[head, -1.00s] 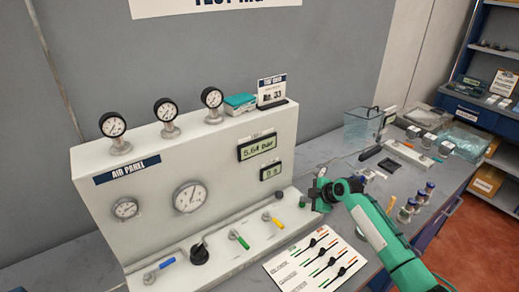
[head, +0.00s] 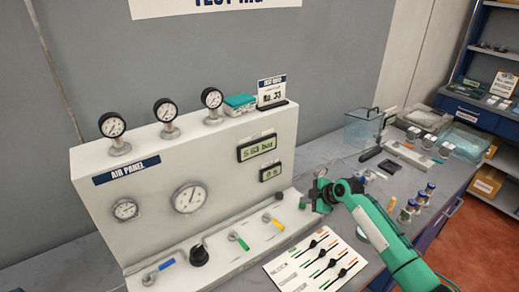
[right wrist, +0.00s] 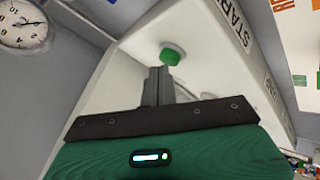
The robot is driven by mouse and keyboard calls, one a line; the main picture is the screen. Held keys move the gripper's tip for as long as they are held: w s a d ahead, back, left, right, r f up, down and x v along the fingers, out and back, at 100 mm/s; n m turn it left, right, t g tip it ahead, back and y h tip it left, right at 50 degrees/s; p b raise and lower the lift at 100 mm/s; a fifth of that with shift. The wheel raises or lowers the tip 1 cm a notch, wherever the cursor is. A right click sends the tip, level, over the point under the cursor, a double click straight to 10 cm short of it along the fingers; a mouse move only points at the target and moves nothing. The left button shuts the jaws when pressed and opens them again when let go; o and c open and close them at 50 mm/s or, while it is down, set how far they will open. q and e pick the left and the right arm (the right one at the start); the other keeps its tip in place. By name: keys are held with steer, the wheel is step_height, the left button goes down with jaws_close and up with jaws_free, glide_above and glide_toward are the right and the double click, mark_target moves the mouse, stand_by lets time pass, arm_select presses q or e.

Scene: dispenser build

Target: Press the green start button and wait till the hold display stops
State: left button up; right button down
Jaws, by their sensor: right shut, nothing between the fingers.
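The green start button (right wrist: 172,55) sits on the white panel in the right wrist view, beside a START label (right wrist: 232,17). My right gripper (right wrist: 157,74) is shut and empty, its fingertips right at the button; I cannot tell whether they touch it. In the head view my right gripper (head: 309,200) is at the panel's right end and the button is hidden. The small hold display (head: 271,173) shows what looks like 0 s. The larger pressure display (head: 257,148) above it reads about 5.63 bar. My left gripper is not in view.
The air panel (head: 150,200) carries gauges, a black knob (head: 199,255) and blue, green and yellow valve levers. A printed card (head: 318,262) lies in front of its right end. Small bottles (head: 408,212) and a clear box (head: 363,128) stand to the right on the bench.

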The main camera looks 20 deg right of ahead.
mark_target(305, 208)
steer(key=shift+r+p, duration=1.95)
steer(key=shift+r, duration=1.15)
steer(key=shift+f, duration=0.1)
